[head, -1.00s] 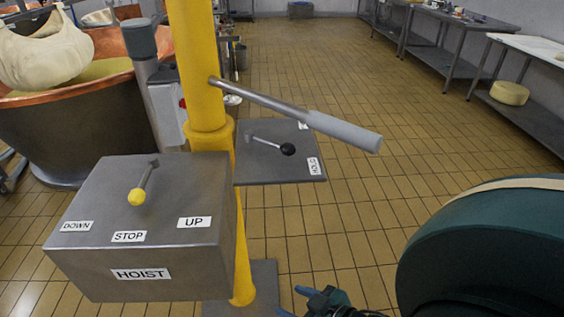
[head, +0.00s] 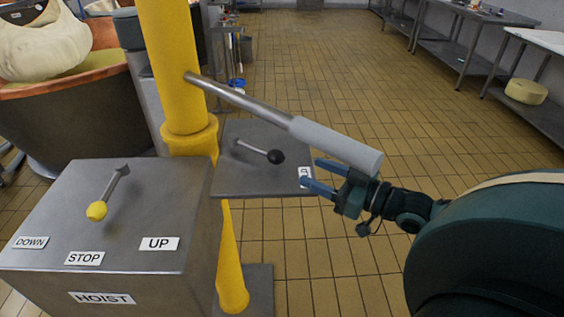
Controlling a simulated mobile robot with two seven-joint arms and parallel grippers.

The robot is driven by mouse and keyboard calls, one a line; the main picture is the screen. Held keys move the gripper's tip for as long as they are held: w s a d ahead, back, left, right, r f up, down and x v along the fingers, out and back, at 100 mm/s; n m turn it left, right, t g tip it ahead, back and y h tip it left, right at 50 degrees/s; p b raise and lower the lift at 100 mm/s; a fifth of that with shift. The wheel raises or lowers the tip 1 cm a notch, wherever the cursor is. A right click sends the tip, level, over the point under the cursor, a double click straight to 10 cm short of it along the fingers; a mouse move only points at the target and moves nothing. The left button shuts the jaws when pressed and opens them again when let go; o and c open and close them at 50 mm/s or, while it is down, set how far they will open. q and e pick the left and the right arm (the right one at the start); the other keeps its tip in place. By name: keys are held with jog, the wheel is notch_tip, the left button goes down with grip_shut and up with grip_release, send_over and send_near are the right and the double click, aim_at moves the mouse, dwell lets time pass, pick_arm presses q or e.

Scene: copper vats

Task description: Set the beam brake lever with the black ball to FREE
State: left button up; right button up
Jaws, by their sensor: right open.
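The rod points right and slightly toward the viewer, on the side of the partly covered HOLD label (head: 304,172). The other label, at the plate's far edge, is hidden behind the grey-sleeved bar. My right gripper (head: 310,172) is open and empty at the plate's right edge, to the right of the ball and apart from it in the picture. Its fingers point left and overlap the label. My left gripper is not in view.
A grey-sleeved bar (head: 335,145) sticks out from the yellow post (head: 172,65), above the plate and close to my right gripper. The hoist box (head: 130,225) with a yellow-ball lever (head: 97,210) stands front left. A copper vat (head: 60,120) is behind.

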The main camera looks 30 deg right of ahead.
aim_at(283, 156)
jog(key=shift+b+x, duration=0.7)
jog(key=shift+x, duration=3.9)
grip_shut()
